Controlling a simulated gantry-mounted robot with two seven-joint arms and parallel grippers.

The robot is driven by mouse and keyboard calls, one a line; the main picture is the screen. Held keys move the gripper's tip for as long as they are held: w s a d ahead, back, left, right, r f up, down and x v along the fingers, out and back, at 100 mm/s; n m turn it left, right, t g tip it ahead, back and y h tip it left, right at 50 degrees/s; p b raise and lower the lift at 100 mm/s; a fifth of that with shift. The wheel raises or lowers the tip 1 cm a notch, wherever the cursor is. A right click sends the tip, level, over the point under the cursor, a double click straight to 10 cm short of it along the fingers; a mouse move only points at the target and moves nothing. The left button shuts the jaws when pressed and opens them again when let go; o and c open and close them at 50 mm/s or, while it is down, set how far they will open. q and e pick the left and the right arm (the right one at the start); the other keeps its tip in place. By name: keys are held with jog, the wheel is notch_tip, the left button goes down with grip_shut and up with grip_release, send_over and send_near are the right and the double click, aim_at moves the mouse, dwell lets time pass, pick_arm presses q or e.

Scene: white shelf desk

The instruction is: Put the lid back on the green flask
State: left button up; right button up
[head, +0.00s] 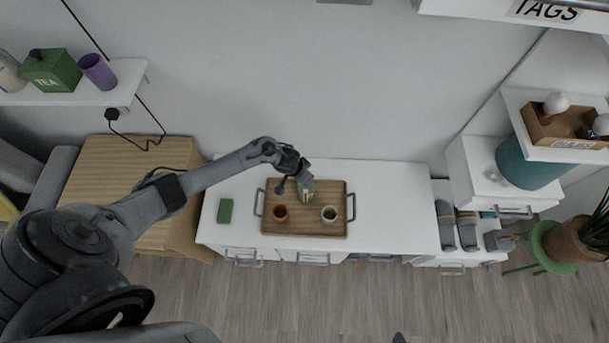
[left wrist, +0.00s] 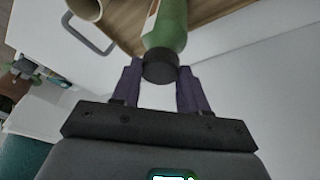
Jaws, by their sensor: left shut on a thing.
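The green flask (head: 306,194) stands on the wooden tray (head: 310,230) on the white desk, partly covered by my gripper in the head view. In the left wrist view the flask (left wrist: 168,25) shows with a dark round lid (left wrist: 160,66) at its neck end. The lid appears in line with the neck and touching it; I cannot tell whether it is seated or fastened. My left gripper (head: 302,180) is at the flask's top. Its two fingers (left wrist: 160,75) are shut on the lid from both sides. My right gripper is in neither view.
A green flat block (head: 225,210) lies left of the tray. The desk right of the tray (head: 395,205) is clear. Shelves with boxes stand at the right.

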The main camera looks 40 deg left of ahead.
pick_arm(q)
jog(key=o, duration=1.1)
jog(key=shift+o, duration=0.2)
jog(key=o, duration=0.4)
jog(key=shift+o, duration=0.2)
jog(key=shift+r, duration=0.15)
jog(key=shift+r+p, duration=0.4)
jog(key=shift+p, duration=0.2)
jog(key=shift+r+p, duration=3)
jog(key=shift+p, duration=0.6)
jog(key=shift+c, duration=0.5)
